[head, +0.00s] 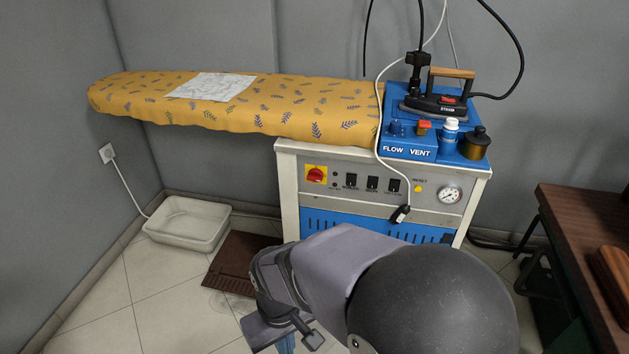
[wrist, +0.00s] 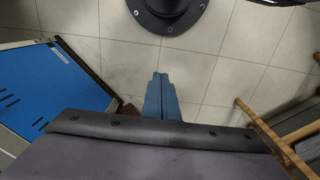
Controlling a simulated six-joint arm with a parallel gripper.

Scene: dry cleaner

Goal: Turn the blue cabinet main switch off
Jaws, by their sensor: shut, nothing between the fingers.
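The main switch (head: 316,174) is a red knob on a yellow plate, at the left end of the cabinet's grey control panel in the head view. Its exact turn position is too small to tell. The blue cabinet (head: 320,220) stands under the ironing board, with its blue lower front partly behind my arm. My gripper (head: 286,344) hangs low in front of the cabinet, below and apart from the switch. In the wrist view its blue fingers (wrist: 160,98) are together, empty, and point at the floor. The cabinet's blue side (wrist: 45,80) shows at the left there; the switch does not.
Three black rocker switches (head: 372,184) and a gauge (head: 449,195) sit right of the knob. A white cable with a dark plug (head: 400,214) hangs across the panel. The iron (head: 436,104) rests on top. A brown table (head: 585,230) stands at right. A white tray (head: 188,224) lies on the floor.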

